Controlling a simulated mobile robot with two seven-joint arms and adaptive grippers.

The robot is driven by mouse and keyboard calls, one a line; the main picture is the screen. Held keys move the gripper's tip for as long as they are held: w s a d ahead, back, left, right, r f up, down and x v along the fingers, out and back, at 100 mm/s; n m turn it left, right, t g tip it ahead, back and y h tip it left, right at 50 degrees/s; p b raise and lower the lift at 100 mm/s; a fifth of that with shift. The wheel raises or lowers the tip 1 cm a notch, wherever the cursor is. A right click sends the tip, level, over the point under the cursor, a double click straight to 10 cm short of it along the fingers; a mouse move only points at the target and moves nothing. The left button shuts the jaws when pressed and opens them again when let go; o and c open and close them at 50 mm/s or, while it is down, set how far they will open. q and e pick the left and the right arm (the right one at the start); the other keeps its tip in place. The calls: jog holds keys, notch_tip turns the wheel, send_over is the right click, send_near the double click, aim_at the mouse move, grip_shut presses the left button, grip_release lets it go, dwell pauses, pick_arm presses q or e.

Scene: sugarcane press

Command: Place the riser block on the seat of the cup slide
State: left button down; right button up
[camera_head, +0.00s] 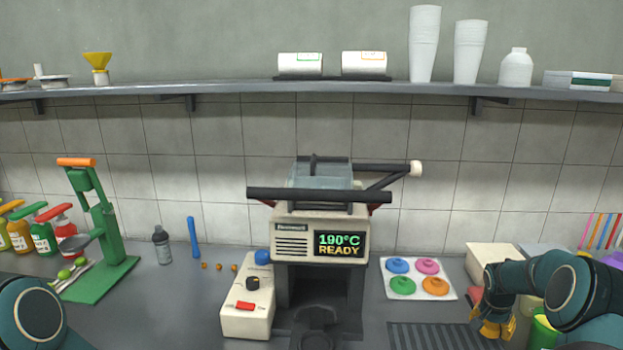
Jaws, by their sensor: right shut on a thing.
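My right gripper (491,318) is low at the right, beyond the colored discs, with its fingers pointing down. It is shut on a small yellow-orange piece (489,329), apparently the riser block; the fingers hide much of it, so its shape is unclear. The cup slide (318,320) appears to be the dark part at the foot of the machine, below its open bay. Its seat shows no block on it. The gripper is well to the right of it. My left arm shows only at the bottom left corner; its gripper is out of view.
The beige machine (293,240) reads 190°C READY. A white control box (248,303) stands left of the bay. A tray of colored discs (393,291) and a dark grate (418,335) lie between gripper and machine. A green press (104,235) stands left.

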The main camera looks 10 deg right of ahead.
jog(key=a, duration=0.3)
jog(key=w+a+n, duration=0.1)
jog(key=a, duration=0.1)
jog(key=w+a+r+n, duration=0.1)
jog(key=a, duration=0.2)
jog(key=shift+a+y, duration=0.3)
jog(key=s+a+r+n, duration=0.1)
jog(key=s+a+n, duration=0.2)
jog(key=a, duration=0.7)
jog(key=s+a+r+n+t+y, duration=0.1)
jog(key=s+a+n, duration=0.2)
jog(key=a, duration=0.7)
jog(key=s+a+r+n+y, duration=0.1)
jog(key=s+a+r+n, duration=0.1)
jog(key=a, duration=0.8)
jog(key=shift+s+a+n+t, duration=0.25)
jog(key=shift+s+n+t, duration=0.05)
jog(key=shift+s+n, duration=0.6)
jog(key=shift+d, duration=0.1)
